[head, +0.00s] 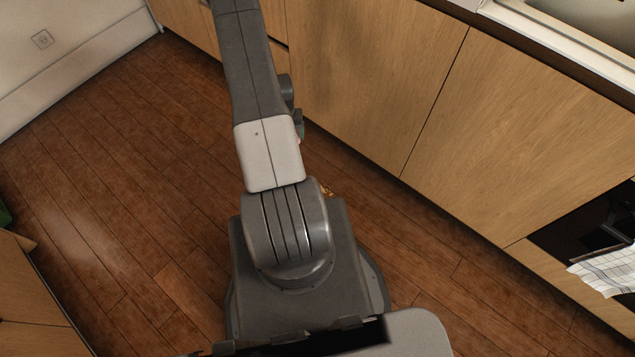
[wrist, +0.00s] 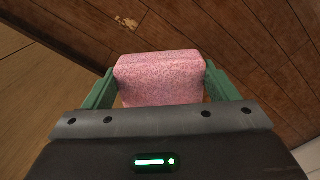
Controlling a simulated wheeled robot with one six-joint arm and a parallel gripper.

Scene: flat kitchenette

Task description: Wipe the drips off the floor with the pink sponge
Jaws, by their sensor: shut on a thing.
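The pink sponge (wrist: 160,90) sits between the two green fingers of my gripper (wrist: 162,76) in the wrist view, and the gripper is shut on it. The sponge is speckled and block-shaped. A small pale, irregular mark (wrist: 127,21) lies on the brown floor beyond the sponge, apart from it, possibly a drip. In the head view a small light mark (head: 327,190) shows beside my arm, partly hidden by it.
The wooden plank floor (head: 110,150) is open to the left. Wooden cabinet fronts (head: 380,80) line the right side and stand close to my arm. A checked towel (head: 605,268) hangs by a dark oven front at the right. Another wooden unit (head: 30,295) is at lower left.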

